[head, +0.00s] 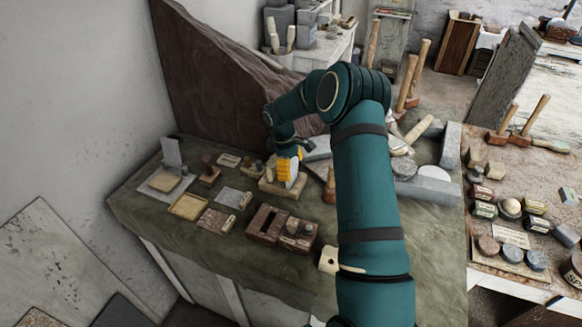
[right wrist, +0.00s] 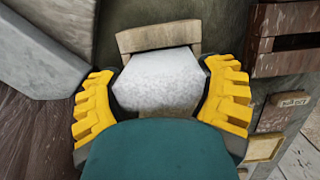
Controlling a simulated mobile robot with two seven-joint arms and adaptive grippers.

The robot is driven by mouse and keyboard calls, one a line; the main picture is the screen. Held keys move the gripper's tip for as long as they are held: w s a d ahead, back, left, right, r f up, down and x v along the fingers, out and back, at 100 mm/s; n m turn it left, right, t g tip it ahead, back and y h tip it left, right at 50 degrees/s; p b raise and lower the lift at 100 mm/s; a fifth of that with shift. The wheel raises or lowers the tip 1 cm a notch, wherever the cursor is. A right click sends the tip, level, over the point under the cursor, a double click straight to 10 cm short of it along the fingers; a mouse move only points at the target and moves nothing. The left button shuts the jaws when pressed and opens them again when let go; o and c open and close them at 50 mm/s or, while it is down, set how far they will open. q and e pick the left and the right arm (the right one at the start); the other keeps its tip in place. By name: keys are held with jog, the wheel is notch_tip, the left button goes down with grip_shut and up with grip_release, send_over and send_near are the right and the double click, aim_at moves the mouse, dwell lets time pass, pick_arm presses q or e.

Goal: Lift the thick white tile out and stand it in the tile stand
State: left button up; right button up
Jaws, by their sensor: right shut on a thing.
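My right gripper (head: 287,170) reaches down over a light wooden holder (head: 271,187) near the middle of the table. In the right wrist view its yellow fingers (right wrist: 160,90) are shut on the thick white tile (right wrist: 158,78), one on each side. The tile has a pale speckled face. The wooden holder (right wrist: 157,38) shows beyond and below the tile; I cannot tell whether they touch. Which piece is the tile stand is unclear; a dark brown slotted wooden block (head: 264,222) stands in front of the holder. My left gripper is not in view.
An upright grey slab (head: 172,153) stands at the table's left end, near a shallow yellowish tray (head: 188,206). A large dark stone slab (head: 205,85) rises behind. Stone pieces and mallets crowd the right side. Bare cloth lies along the front edge.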

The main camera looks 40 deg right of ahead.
aim_at(292, 163)
jog(key=shift+f+b, duration=0.3)
jog(key=shift+f, duration=0.25)
jog(key=o, duration=1.2)
jog(key=shift+r, duration=0.2)
jog(key=shift+r+p, duration=1.3)
jog(key=shift+r, duration=0.55)
jog(key=shift+f, duration=0.1)
